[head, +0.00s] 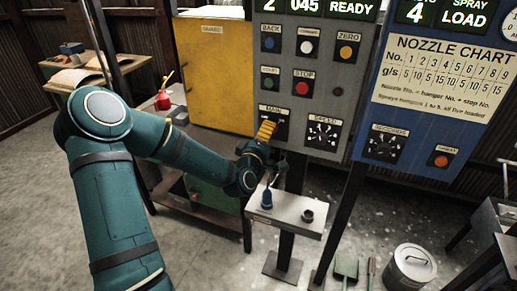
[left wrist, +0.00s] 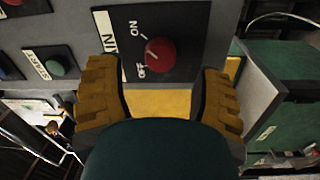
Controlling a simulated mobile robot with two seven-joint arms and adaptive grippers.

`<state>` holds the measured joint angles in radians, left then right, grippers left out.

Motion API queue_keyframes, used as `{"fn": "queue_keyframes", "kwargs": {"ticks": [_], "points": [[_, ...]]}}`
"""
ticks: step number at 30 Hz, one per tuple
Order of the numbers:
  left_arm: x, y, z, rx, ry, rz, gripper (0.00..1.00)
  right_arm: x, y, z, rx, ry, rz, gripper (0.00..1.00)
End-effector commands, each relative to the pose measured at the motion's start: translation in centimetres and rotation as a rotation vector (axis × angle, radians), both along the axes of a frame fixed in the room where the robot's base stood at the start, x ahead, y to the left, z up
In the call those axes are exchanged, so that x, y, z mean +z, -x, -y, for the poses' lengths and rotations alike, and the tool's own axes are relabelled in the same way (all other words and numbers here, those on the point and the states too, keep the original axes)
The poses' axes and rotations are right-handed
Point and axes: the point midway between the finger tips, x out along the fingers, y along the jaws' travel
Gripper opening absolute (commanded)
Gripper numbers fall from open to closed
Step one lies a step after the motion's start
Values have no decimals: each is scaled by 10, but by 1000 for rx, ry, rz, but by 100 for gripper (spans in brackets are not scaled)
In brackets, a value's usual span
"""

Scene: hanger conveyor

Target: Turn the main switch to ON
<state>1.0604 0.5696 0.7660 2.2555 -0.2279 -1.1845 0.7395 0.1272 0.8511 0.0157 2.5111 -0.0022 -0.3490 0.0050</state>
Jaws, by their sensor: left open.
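The main switch (left wrist: 161,55) is a round red knob on a black plate with ON and OFF marks, seen in the left wrist view. A pale line shows on the knob, but I cannot tell clearly which mark it points to. In the head view its MAIN plate (head: 282,112) is partly hidden by my left gripper (head: 265,131). In the left wrist view the left gripper (left wrist: 160,100) is open, its two yellow ridged fingers spread on either side below the knob, with nothing between them. My right gripper is not in view.
The grey control panel (head: 340,95) also carries a red STOP button (head: 302,87) and a SPEED dial (head: 322,133). A small stand (head: 285,214) with a blue item is below. A yellow cabinet (head: 212,75) is left; a blue nozzle panel (head: 400,135) is right.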

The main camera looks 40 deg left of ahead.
Motion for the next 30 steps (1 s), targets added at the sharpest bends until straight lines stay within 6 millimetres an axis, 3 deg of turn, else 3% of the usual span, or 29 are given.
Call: {"fn": "queue_keyframes", "kwargs": {"ticks": [6, 13, 18, 30], "points": [[-3, 46, 11, -1, -4, -2, 66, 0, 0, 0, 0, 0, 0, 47], [-4, 80, 19, 1, -3, 0, 66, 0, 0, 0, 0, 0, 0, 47], [-4, 90, 21, 2, -2, 1, 66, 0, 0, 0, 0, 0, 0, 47], [-4, 91, 21, 2, -1, 2, 66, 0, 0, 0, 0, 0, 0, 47]]}}
